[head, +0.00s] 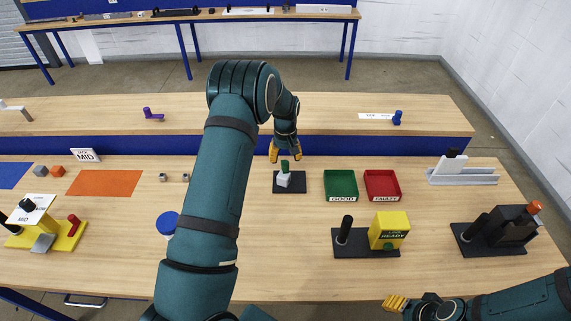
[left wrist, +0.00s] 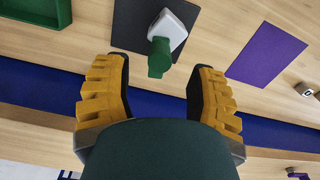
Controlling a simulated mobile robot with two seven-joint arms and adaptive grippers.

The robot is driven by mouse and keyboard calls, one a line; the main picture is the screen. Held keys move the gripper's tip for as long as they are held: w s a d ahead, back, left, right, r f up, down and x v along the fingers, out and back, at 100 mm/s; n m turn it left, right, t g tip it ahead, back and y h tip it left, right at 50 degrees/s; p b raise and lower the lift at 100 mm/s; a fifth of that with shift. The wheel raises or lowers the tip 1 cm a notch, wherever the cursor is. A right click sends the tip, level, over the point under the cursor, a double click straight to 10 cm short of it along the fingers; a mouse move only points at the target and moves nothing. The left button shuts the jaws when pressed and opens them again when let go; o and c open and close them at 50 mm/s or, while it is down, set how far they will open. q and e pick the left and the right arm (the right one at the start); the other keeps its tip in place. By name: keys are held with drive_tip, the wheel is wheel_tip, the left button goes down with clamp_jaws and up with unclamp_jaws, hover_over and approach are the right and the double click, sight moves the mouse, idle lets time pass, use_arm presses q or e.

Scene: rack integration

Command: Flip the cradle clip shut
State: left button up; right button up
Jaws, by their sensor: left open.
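A small white block (head: 283,180) with a green upright piece (head: 284,166) stands on a dark square plate (head: 296,188) on the near table; which part is the cradle clip I cannot tell for sure. In the left wrist view the white block (left wrist: 178,34) and green piece (left wrist: 160,58) show just beyond and between my fingertips. My left gripper (head: 285,156) is open, pointing down just behind the green piece, with nothing between its fingers. My right gripper (head: 396,302) is at the table's front edge, bottom right, its opening unclear.
Right of the plate are a green GOOD tray (head: 341,199) and a red FAULTY tray (head: 382,198). A yellow box (head: 389,229) on a black base stands nearer. A grey rail fixture (head: 466,179) and a black fixture (head: 503,232) stand far right. A blue-topped item (head: 167,223) is beside my left arm.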

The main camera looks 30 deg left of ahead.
sight(285, 162)
use_arm(q)
drive_tip(key=shift+f, duration=2)
clamp_jaws()
